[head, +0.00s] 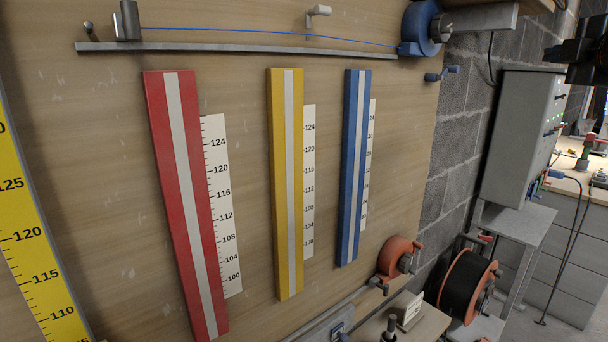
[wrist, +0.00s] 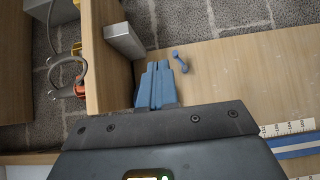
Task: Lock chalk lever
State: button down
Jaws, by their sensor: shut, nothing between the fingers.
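A small blue lever (head: 441,73) sticks out near the right edge of the wooden board, just below the blue chalk reel (head: 425,28). A taut blue line runs left from the reel. In the wrist view the lever (wrist: 181,60) lies just beyond and slightly right of my fingertips, apart from them as far as I can tell. My gripper (wrist: 160,67) is shut and empty, its narrow fingers side by side. The reel is not clear in the wrist view; my gripper may hide it. A dark part at the head view's upper right looks like my arm.
Red (head: 185,200), yellow (head: 285,180) and blue (head: 353,165) strips with scales are on the board. An orange reel (head: 398,257) sits low right. In the wrist view a grey block (wrist: 123,42) projects left of the lever. Board right of the lever is clear.

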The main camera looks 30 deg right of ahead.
jog(key=w+a+f+m+t+y, duration=0.1)
jog(key=w+a+f+m, duration=0.1)
jog(key=w+a+f, duration=0.45)
jog(key=w+a+f+m+t+y, duration=0.1)
jog(key=w+a+f+m+y, duration=0.2)
jog(key=f, duration=0.7)
jog(key=s+a+f+m, duration=0.2)
jog(key=a+f+m, duration=0.2)
jog(key=a+f, duration=1.25)
jog(key=s+a+f+m+y, duration=0.1)
jog(key=s+a+f+y, duration=0.1)
jog(key=s+a+f, duration=0.4)
jog(key=s+a+f+m+y, duration=0.1)
jog(key=s+a+f, duration=0.2)
jog(key=s+a, duration=0.4)
jog(key=s+a+y, duration=0.2)
jog(key=s+a, duration=0.1)
jog(key=s, duration=0.5)
jog(key=s+a+n+g+y, duration=0.1)
jog(key=s+a+y, duration=0.1)
jog(key=s, duration=0.6)
jog(key=shift+a+f+y, duration=0.3)
jog(key=shift+a, duration=0.6)
